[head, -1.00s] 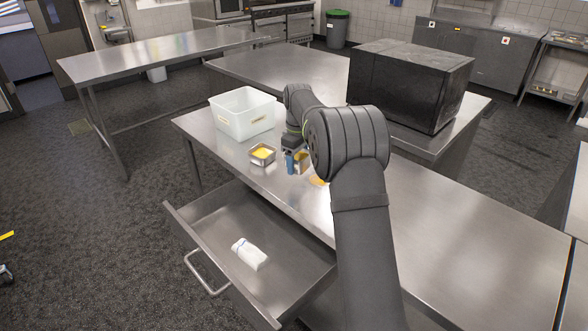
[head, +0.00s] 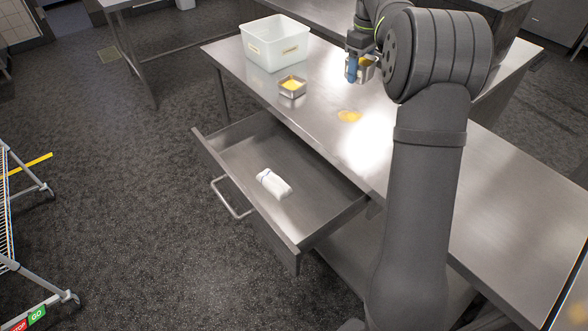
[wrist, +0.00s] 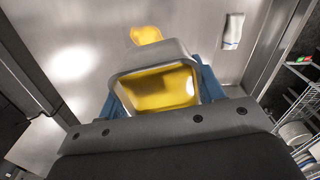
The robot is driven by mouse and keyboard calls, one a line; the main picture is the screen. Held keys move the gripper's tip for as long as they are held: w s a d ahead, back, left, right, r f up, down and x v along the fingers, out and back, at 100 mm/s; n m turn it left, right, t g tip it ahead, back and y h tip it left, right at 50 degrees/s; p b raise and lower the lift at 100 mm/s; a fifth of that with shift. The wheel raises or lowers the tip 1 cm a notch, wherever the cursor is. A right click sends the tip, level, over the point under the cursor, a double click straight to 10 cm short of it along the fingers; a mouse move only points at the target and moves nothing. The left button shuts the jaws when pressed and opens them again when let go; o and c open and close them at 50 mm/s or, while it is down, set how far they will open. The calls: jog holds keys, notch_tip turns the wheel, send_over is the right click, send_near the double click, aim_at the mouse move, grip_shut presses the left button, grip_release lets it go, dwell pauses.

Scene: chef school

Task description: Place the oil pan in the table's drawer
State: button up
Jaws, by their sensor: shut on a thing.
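My gripper (head: 353,72) is shut on a small square metal pan (head: 367,71) and holds it above the table (head: 400,140). In the wrist view, the pan (wrist: 180,50) sits between blue fingertips, with yellow oil inside. A second metal pan with yellow contents (head: 292,93) stands on the table to the left of my gripper. The table's drawer (head: 235,150) is pulled open, in front of and below the pan. A folded white cloth (head: 273,184) lies in it; it also shows in the wrist view (wrist: 232,30).
A yellow spill (head: 349,116) lies on the tabletop near the drawer. A white bin (head: 275,45) stands at the table's far left end. A black box (head: 505,30) is behind my arm. A wire rack (head: 22,220) stands at far left. Much of the drawer floor is clear.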

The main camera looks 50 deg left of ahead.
jog(key=s+a+m, duration=0.1)
jog(key=s+a, duration=0.8)
jog(key=a, duration=0.3)
jog(key=m, duration=0.1)
send_over(256, 155)
notch_tip(256, 155, down, 33)
jog(key=shift+d+f, duration=0.1)
jog(key=shift+f, duration=0.1)
jog(key=shift+f, duration=0.1)
jog(key=o, duration=1.2)
jog(key=shift+c, duration=0.2)
notch_tip(256, 155, up, 12)
